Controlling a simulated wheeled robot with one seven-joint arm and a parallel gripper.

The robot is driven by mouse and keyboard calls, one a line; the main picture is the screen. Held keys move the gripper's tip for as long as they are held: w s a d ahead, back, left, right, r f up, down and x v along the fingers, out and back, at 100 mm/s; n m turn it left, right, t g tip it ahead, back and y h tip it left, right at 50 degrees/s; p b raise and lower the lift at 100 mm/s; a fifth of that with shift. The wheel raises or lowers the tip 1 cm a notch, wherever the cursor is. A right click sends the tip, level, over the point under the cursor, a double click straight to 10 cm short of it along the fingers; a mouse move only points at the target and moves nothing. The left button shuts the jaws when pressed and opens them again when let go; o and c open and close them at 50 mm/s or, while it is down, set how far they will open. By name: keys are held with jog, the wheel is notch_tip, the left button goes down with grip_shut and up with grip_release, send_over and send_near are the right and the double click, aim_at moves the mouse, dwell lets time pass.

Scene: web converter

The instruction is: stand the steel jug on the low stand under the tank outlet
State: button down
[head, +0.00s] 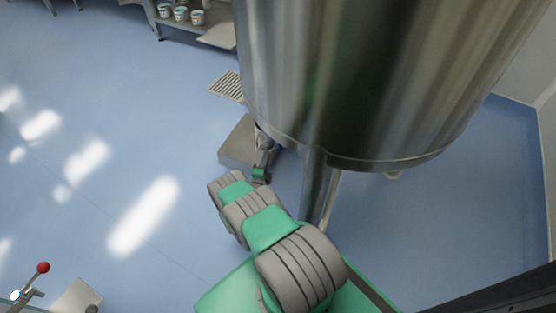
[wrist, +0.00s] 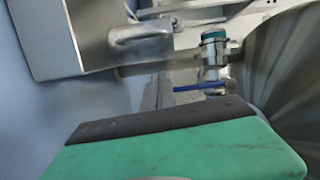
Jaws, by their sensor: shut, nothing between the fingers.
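The large steel tank (head: 350,80) fills the upper right of the head view. The low stand (head: 236,146) is a grey block on the floor at its lower left edge. A small grey metal shape (head: 264,145) is by the stand's right side; I cannot tell if it is the outlet or the jug. My gripper (head: 261,175) is just below it, shut and empty. The wrist view shows its green finger with a dark pad (wrist: 165,122), a valve with a blue lever (wrist: 213,62), and a blurred rounded steel piece (wrist: 140,42), possibly the jug. The stand (wrist: 75,35) is at left there.
A floor drain grate (head: 228,86) lies beyond the stand. A shelf with several white tubs (head: 181,14) is at the top. A tank leg (head: 313,185) stands close right of my arm. A red-knobbed lever (head: 43,267) is lower left.

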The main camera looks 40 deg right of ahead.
aim_at(263, 137)
jog(key=w+d+f+t+b, duration=0.1)
jog(key=w+d+b, duration=0.4)
jog(key=w+d, duration=0.1)
jog(key=shift+d+f+b, duration=0.25)
jog(key=shift+d+b, duration=0.15)
jog(key=shift+d, duration=0.2)
jog(key=shift+r, duration=0.1)
